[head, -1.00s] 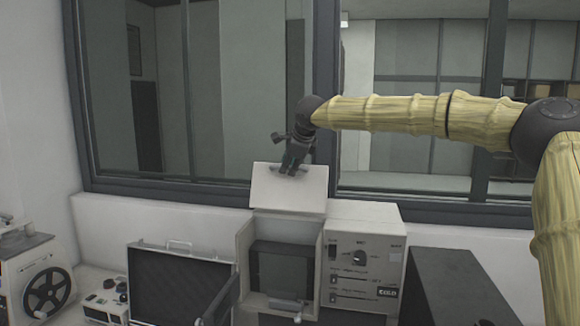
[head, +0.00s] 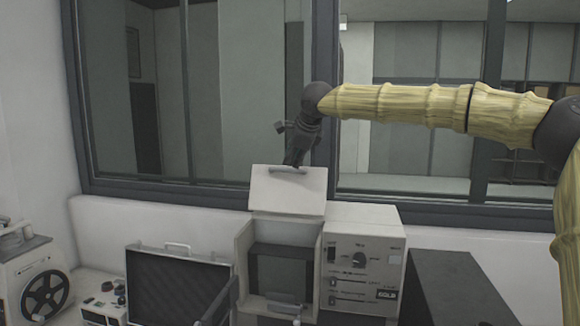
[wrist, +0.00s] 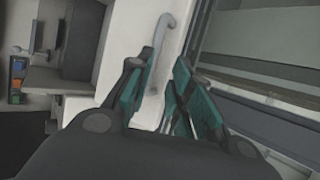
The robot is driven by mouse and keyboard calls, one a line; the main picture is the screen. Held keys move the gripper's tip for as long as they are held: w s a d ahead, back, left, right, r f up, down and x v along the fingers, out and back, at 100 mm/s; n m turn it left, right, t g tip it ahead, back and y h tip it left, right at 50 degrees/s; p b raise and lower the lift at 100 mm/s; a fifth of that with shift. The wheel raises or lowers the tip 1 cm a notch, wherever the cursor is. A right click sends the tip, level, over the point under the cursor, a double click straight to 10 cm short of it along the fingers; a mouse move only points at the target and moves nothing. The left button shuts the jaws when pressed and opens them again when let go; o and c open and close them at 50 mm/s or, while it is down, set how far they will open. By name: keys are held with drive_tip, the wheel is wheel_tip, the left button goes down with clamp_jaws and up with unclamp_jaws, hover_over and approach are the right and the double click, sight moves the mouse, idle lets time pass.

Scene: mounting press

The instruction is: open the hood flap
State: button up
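The hood flap (head: 288,192) is a pale panel standing raised at the top of the press housing (head: 243,262), whose front is open below it. A grey bar handle (head: 288,170) runs near the flap's upper edge. My gripper (head: 293,160) is at that upper edge, right by the handle. In the wrist view my gripper (wrist: 164,64) has its two teal-padded fingers apart. The handle (wrist: 167,42) shows in the gap between them, closer to the left finger, which hides part of it. I see no grip on it.
A control box (head: 362,262) with a knob stands right of the housing, and a dark box (head: 455,285) stands farther right. An open case (head: 178,282) is at the left. A window frame (head: 325,120) rises close behind the flap and my gripper.

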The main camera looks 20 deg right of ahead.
drive_tip(key=v, duration=0.7)
drive_tip(key=shift+w+f, duration=0.1)
drive_tip(key=shift+f, duration=0.05)
